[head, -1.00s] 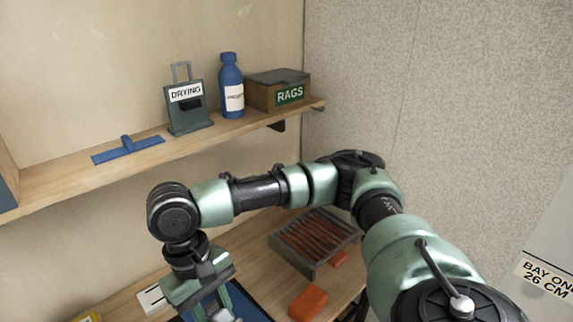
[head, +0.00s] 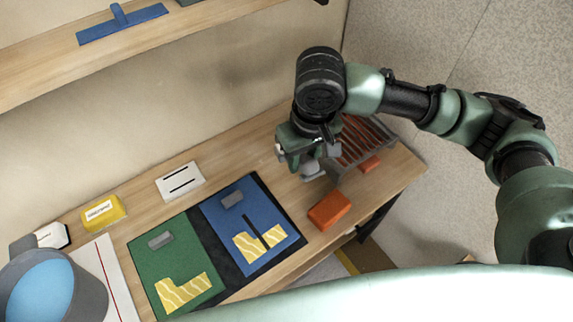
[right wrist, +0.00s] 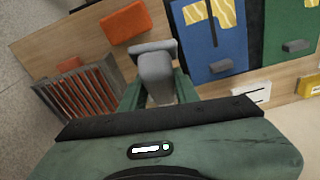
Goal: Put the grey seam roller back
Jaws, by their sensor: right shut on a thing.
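My right gripper (head: 310,165) is shut on the grey seam roller (head: 313,172) and holds it by the back of the bench, between the blue mat (head: 222,220) and the slatted rack. The right wrist view shows the grey roller (right wrist: 154,62) between the fingers (right wrist: 158,88), its wide end pointing away from the gripper. I cannot tell whether it touches the bench. One grey block (head: 232,199) lies on the blue mat and another (head: 160,240) on the green mat (head: 150,268). My left gripper is not in view.
A white slotted plate (head: 180,181), a yellow box (head: 104,213) and a grey bucket with blue contents (head: 90,285) are left. A shelf (head: 50,72) overhangs the back.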

